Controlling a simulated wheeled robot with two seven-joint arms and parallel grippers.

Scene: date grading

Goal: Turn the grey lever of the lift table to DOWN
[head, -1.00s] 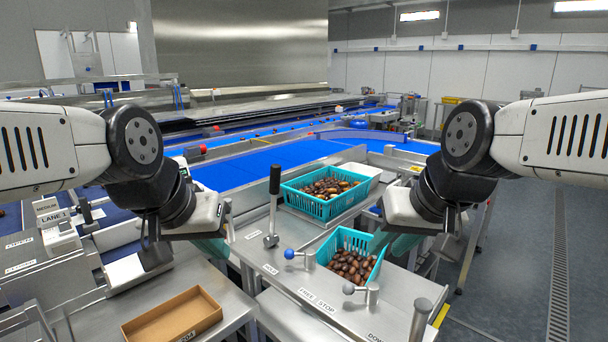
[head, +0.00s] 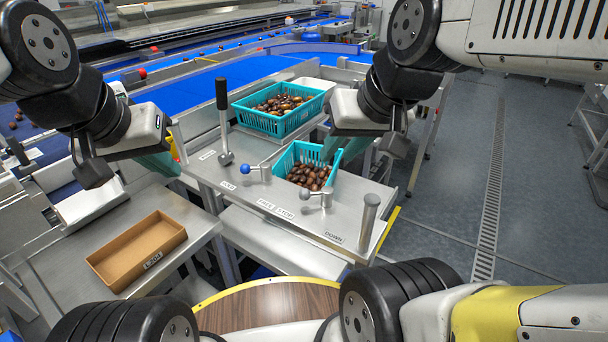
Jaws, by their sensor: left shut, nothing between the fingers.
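A grey lever (head: 318,195) with a small ball knob stands on the steel lift table (head: 235,205). Its knob points left, above the STOP label (head: 285,212). The DOWN label (head: 334,238) is nearer the table's front right corner. My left gripper (head: 163,163) is shut and empty at the table's left edge, well left of the lever. My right gripper (head: 333,147) is behind the lever, over the rear of the small teal crate (head: 284,156) in the picture. Its fingers are partly hidden, and I cannot tell how wide they are.
A lever with a blue knob (head: 246,169) and a tall black-handled lever (head: 223,120) stand left of the grey one. A thick grey post (head: 369,222) is to its right. A larger teal crate of dates (head: 245,117) is behind. A cardboard tray (head: 138,262) is at left.

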